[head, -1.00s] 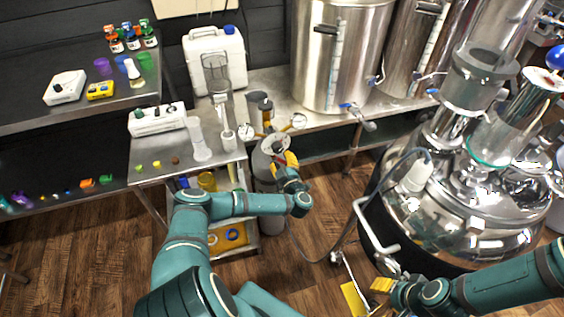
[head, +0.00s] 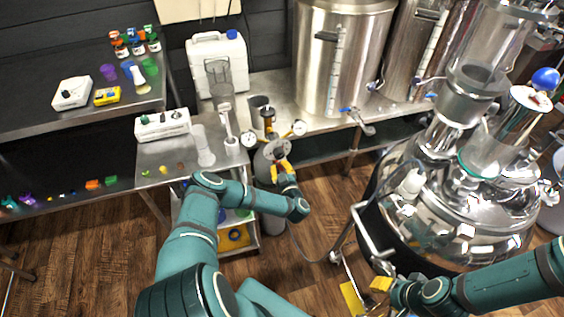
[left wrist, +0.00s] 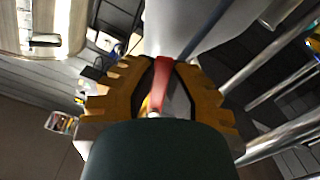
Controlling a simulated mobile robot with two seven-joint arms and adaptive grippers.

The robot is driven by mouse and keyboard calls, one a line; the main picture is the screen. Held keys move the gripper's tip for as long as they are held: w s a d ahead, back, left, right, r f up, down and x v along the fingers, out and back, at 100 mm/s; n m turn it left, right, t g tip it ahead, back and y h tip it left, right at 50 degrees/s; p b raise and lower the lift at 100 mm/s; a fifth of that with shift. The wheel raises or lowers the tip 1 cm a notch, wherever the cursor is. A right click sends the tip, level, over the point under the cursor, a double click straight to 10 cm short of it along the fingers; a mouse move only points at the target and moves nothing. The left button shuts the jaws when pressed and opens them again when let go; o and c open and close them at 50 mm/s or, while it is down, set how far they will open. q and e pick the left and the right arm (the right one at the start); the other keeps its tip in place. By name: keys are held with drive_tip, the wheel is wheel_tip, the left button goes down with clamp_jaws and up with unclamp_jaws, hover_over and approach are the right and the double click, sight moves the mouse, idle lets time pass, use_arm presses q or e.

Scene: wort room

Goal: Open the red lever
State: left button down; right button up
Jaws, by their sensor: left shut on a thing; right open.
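The red lever (left wrist: 161,78) shows in the left wrist view, between the yellow fingers of my left gripper (left wrist: 160,95). The left gripper is shut on it. In the head view my left gripper (head: 281,172) is at the grey gas cylinder (head: 262,160), just below its gauges, and the lever is too small to make out there. My right gripper (head: 380,285) is open at the lower right, low beside the big steel vessel and away from the lever.
The big shiny vessel (head: 470,215) with glass columns fills the right. A steel bench (head: 285,92) carries tall steel kettles (head: 340,50) and a white jug (head: 217,62). A small cart with bottles stands left of the cylinder.

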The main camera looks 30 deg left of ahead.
use_arm(q)
drive_tip(key=shift+s+m, duration=0.1)
drive_tip(key=shift+m, duration=0.2)
drive_tip(key=c, duration=1)
unclamp_jaws()
drive_tip(key=shift+o, duration=0.2)
drive_tip(key=v, duration=1.2)
